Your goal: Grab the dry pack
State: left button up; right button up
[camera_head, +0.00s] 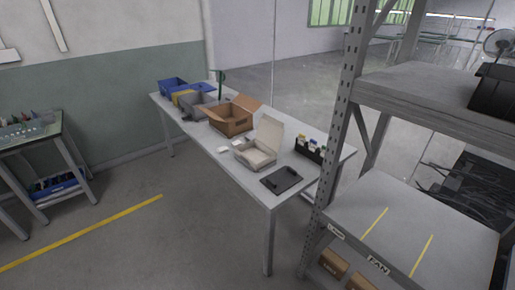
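No thing in view is clearly marked as a dry pack. A small white packet (223,150) lies flat on the table at its near left edge, and another small pale item (238,142) lies beside it, close to an open white box (258,158). Either could be the dry pack, but they are too small to tell. The box stands on the long white table (242,177) with its lid raised. Neither of my grippers shows in the head view.
An open cardboard box (233,119), a grey bin (197,103) and a blue bin (172,86) stand farther back. A dark flat tray (281,180) and a black holder (311,150) are nearer. A metal shelf rack (343,130) stands close at right.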

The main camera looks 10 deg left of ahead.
aim_at(224, 149)
jog(key=i+j+z, duration=0.2)
jog(key=j+z, duration=0.2)
jog(key=j, duration=0.15)
jog(key=i+j+z, duration=0.15)
jog(key=j+z, duration=0.2)
jog(key=j, duration=0.2)
jog(key=j+z, duration=0.4)
jog(key=j, duration=0.2)
jog(key=j+z, duration=0.1)
jog(key=j, duration=2.05)
jog(key=j+z, duration=0.15)
jog(key=j, duration=0.9)
jog(key=k+j, duration=0.15)
jog(key=j, duration=0.9)
jog(key=i+z, duration=0.05)
